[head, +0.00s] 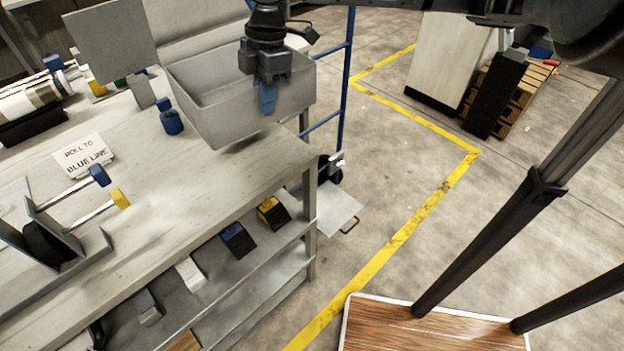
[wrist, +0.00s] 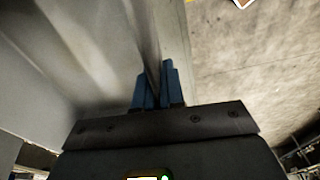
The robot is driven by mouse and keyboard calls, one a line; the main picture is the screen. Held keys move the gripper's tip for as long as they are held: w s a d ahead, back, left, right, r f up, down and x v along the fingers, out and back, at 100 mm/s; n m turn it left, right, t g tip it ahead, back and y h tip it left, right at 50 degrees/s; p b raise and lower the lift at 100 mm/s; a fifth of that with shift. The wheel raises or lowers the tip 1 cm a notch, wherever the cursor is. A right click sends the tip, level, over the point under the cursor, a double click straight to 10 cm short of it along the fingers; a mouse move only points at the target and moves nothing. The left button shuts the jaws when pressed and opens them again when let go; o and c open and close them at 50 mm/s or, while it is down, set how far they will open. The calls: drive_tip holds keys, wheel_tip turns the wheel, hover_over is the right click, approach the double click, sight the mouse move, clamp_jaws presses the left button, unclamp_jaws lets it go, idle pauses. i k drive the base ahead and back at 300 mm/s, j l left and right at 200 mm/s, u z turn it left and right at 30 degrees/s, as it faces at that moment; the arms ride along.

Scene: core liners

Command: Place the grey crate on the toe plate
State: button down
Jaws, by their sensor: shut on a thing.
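The grey crate (head: 205,105) is open-topped and looks empty. It is over the far right end of the bench, with a shadow under its lower edge; I cannot tell for certain how high it is above the top. My gripper (head: 267,98) is shut on the crate's near right wall, with one blue finger showing outside. In the wrist view, the blue fingers (wrist: 157,88) pinch the rim of the crate wall (wrist: 110,50). The toe plate (head: 335,212) is a bare, pale plate low by the floor, beyond the bench's right end, at the foot of a blue hand-truck frame (head: 348,75).
The bench (head: 200,200) carries a sign (head: 83,155), a blue knob-like item (head: 170,120) and a metal fixture (head: 50,240). Its lower shelf holds several small boxes. A yellow line (head: 400,230) crosses open floor. A pallet stack (head: 520,85) stands at the back right.

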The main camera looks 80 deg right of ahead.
sight(329, 209)
drive_tip(key=k+j, duration=0.3)
drive_tip(key=k, duration=0.15)
drive_tip(key=k+j, duration=0.35)
drive_tip(key=k, duration=0.1)
